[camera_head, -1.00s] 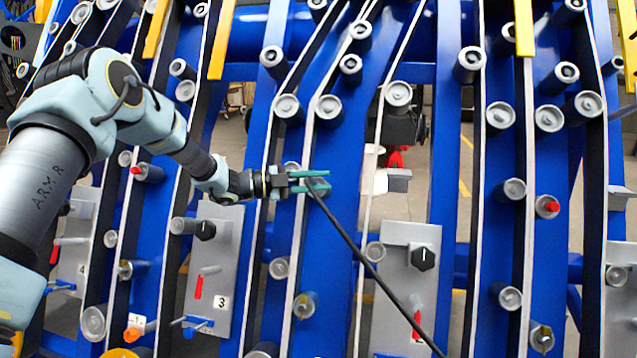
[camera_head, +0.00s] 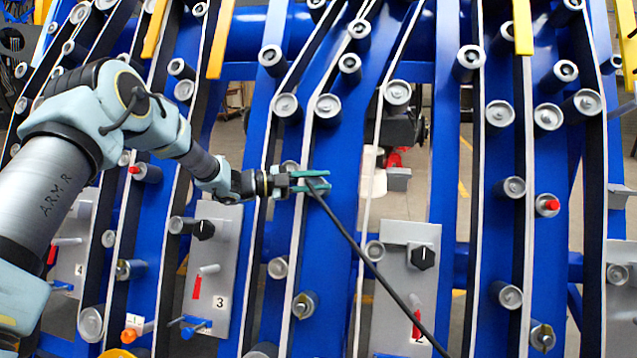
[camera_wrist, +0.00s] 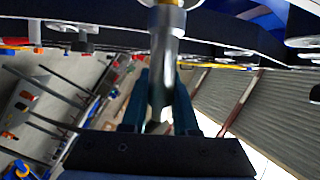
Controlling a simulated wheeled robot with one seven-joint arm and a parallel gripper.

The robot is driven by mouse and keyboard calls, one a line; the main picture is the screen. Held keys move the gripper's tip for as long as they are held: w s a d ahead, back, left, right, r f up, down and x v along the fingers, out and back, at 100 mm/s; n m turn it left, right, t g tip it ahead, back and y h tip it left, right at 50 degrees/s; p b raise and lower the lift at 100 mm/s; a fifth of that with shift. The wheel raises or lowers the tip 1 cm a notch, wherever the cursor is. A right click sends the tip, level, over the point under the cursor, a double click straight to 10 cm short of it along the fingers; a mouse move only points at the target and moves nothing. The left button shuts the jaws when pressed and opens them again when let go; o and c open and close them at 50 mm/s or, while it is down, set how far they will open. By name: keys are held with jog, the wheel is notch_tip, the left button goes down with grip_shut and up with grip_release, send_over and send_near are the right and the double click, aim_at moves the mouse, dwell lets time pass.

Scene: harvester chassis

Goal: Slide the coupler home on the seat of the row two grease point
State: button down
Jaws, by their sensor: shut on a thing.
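My gripper (camera_head: 312,182) is in front of the blue machine frame, left of the picture's middle in the head view. Its teal fingers are shut on the coupler, a silver cylinder (camera_wrist: 163,65) standing between them in the wrist view. A black hose (camera_head: 365,258) runs from the gripper down to the right. In the wrist view a gold-coloured part (camera_wrist: 172,4) shows at the coupler's far end, at the top edge. I cannot tell whether it is the grease point's seat, nor whether the coupler touches it. The grey panel marked 2 (camera_head: 403,290) stands right of and below the gripper.
A panel marked 3 (camera_head: 216,265) stands at lower left. Several rollers stick out around the gripper, including one just above it (camera_head: 328,108). A brass-centred fitting (camera_head: 305,305) sits below it. Blue beams and black belts surround the arm.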

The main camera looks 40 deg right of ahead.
jog(key=shift+w+d+f, duration=0.1)
jog(key=shift+d, duration=0.05)
jog(key=c, duration=0.6)
grip_release()
jog(key=b+v, duration=0.1)
jog(key=v, duration=0.9)
jog(key=shift+w+a+b, duration=0.2)
jog(key=shift+a+b, duration=0.15)
jog(key=shift+b, duration=0.05)
